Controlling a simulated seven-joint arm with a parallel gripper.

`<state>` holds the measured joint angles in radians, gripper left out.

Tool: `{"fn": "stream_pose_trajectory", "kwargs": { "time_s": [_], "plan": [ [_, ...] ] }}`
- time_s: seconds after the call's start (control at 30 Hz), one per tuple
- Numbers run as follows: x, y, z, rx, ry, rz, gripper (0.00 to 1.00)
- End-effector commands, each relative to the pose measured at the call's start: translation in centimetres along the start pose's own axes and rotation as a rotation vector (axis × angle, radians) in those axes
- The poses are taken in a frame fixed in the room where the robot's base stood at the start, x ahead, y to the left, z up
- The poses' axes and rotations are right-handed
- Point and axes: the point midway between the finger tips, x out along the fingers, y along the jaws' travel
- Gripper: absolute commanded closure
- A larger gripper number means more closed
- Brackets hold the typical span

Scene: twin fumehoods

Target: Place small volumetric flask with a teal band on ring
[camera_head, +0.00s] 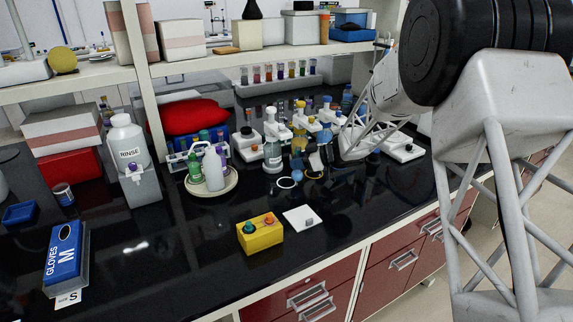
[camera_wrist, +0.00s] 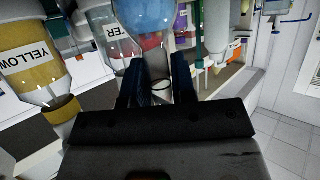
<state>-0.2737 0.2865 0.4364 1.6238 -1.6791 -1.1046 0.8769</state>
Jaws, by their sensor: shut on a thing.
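My gripper (camera_wrist: 159,80) is shut on the neck of a glass flask (camera_wrist: 148,12), seen between the dark fingers in the wrist view. Its rounded body looks blue and lies beyond the fingertips. No teal band can be made out. In the head view a small light blue bulb (camera_head: 297,175), probably this flask, shows below the dark fingers, above the counter. Whether the bulb touches anything is unclear.
A tray with a white bottle (camera_head: 213,168) stands left. A yellow block (camera_head: 260,234) and white plate (camera_head: 302,218) lie in front.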

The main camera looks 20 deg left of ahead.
Motion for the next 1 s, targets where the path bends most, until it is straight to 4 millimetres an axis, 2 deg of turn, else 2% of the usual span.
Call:
{"fn": "stream_pose_trajectory", "kwargs": {
  "time_s": [0.33,0.63,0.77,1.0],
  "plan": [
    [0.5,0.0,-0.2,-0.001,0.000,-0.001,1.00],
    [3.9,-0.1,-1.7,-0.002,0.000,-0.002,1.00],
    [4.2,0.0,-0.4,0.000,0.000,0.000,1.00],
    [4.2,0.0,-0.2,-0.001,0.000,0.000,1.00]
  ]
}}
